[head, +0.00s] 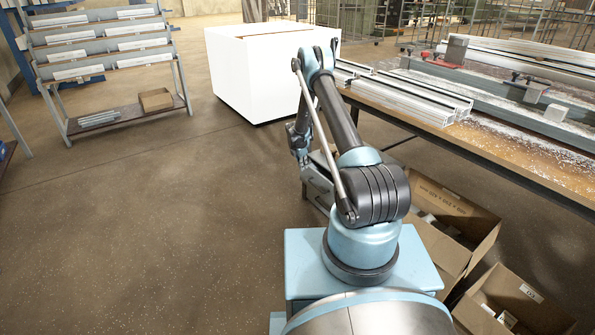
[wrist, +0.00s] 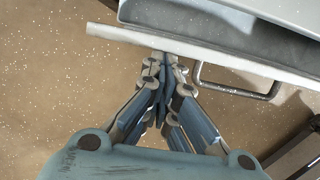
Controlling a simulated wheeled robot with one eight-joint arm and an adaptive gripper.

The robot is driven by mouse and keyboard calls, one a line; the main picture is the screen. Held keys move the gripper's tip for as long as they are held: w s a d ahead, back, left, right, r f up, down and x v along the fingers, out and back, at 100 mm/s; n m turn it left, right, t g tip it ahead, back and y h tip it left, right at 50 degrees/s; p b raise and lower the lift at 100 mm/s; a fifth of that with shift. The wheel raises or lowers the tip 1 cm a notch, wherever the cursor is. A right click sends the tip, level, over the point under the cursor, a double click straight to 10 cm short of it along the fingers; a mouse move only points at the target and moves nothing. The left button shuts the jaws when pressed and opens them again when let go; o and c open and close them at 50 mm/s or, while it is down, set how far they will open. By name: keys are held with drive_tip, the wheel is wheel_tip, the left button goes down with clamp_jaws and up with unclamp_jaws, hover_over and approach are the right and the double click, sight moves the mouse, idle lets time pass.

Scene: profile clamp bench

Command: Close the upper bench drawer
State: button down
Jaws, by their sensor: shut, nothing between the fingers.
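The upper bench drawer shows in the wrist view as a pale front panel (wrist: 215,55) with a grey tray interior (wrist: 215,22) behind it, so it stands open. A dark bar handle (wrist: 237,92) sits on the front, right of my gripper. My gripper (wrist: 167,60) is shut and empty, with its fingertips at the drawer front's left part; whether they touch it I cannot tell. In the head view a grey part of the drawer (head: 318,180) juts out below the bench's left end, partly hidden by my arm. My gripper (head: 300,150) is beside it.
The wooden bench (head: 465,130) carries aluminium profiles (head: 405,95) and clamps. Open cardboard boxes (head: 455,215) stand under it on the right. A white cabinet (head: 260,75) is behind my arm. A grey rack (head: 105,60) stands far left. The floor on the left is clear.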

drive_tip(key=shift+w+d, duration=0.45)
drive_tip(key=shift+d, duration=0.25)
drive_tip(key=shift+a, duration=0.1)
